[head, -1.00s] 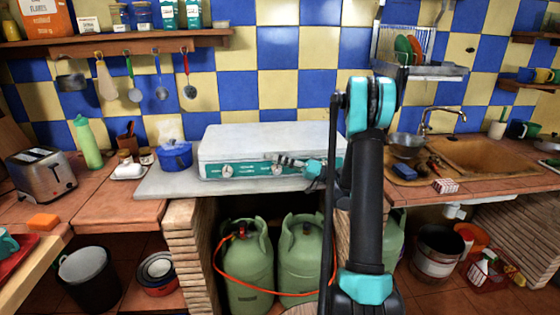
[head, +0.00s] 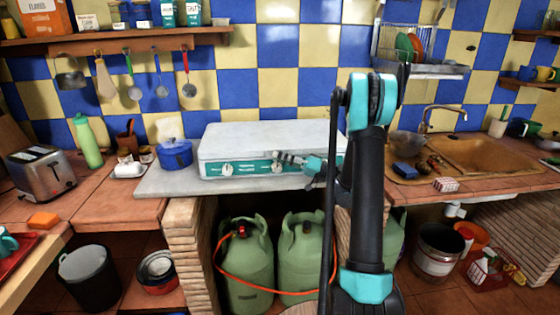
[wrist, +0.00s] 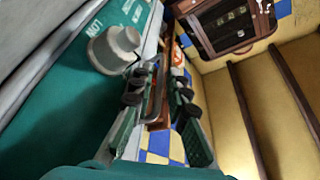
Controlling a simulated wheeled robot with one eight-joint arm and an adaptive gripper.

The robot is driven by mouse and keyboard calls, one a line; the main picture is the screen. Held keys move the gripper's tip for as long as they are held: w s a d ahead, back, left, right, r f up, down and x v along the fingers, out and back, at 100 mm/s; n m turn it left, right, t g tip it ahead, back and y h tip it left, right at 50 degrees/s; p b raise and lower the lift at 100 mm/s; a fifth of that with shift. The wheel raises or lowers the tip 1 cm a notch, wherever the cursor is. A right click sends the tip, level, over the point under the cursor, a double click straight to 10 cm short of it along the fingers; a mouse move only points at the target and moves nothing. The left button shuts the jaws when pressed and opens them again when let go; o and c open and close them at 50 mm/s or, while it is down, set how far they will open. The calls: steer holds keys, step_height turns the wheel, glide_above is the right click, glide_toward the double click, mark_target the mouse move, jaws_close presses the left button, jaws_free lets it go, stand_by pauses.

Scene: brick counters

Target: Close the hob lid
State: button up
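The hob (head: 212,172) is a white box with a teal front panel on the grey counter. Its pale grey lid (head: 265,138) lies flat over the top, down, with no burners showing. Round white knobs sit on the panel, one at the left (head: 227,169). My gripper (head: 280,157) is in front of the panel near its middle, fingers toward the left, below the lid's front edge. A knob (wrist: 115,49) is close beside one finger; contact cannot be told.
A blue pot (head: 175,154) stands just left of the hob. Green gas bottles (head: 247,265) stand under the counter. The sink (head: 490,152) is at the right, and a toaster (head: 41,173) is at the far left. Utensils hang on the wall above.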

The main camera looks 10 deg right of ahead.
step_height(320, 180, up, 9)
stand_by(0.4)
steer(key=shift+d, duration=0.1)
steer(key=v, duration=2)
steer(key=shift+f, duration=0.25)
stand_by(1.3)
steer(key=shift+w, duration=0.1)
